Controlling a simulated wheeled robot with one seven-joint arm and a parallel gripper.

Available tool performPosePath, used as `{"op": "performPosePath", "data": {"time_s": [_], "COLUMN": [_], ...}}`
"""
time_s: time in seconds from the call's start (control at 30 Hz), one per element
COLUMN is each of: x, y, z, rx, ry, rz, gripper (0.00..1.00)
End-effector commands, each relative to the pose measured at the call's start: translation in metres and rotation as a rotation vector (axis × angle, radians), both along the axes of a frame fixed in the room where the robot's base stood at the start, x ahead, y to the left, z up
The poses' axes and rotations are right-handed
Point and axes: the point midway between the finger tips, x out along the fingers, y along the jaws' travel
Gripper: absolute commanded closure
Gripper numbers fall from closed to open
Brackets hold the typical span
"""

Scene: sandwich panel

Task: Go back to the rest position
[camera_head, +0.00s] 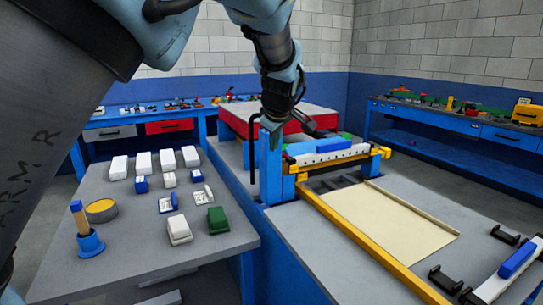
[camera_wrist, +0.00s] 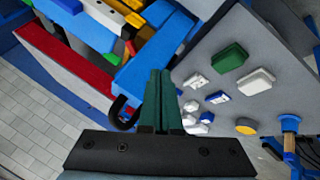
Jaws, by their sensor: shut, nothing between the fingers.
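The fingers point down, beside the blue post of the press frame (camera_head: 288,180). Whether the fingertips touch the post cannot be told. A cream sandwich panel (camera_head: 390,222) lies flat on the work table to the right, clear of my gripper.
A yellow rail (camera_head: 360,238) runs along the panel. Blue workbenches stand along the walls behind.

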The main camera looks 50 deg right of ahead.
Motion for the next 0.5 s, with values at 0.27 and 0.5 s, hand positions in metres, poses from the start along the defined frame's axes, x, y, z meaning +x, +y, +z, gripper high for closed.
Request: {"op": "performPosePath", "data": {"time_s": [0.27,0.5], "x": [-0.0084,-0.0083], "y": [0.0049,0.0048], "z": [0.0125,0.0126], "rx": [0.000,0.001], "ry": [0.001,0.000], "rz": [0.001,0.000], "gripper": [1.00,1.00]}}
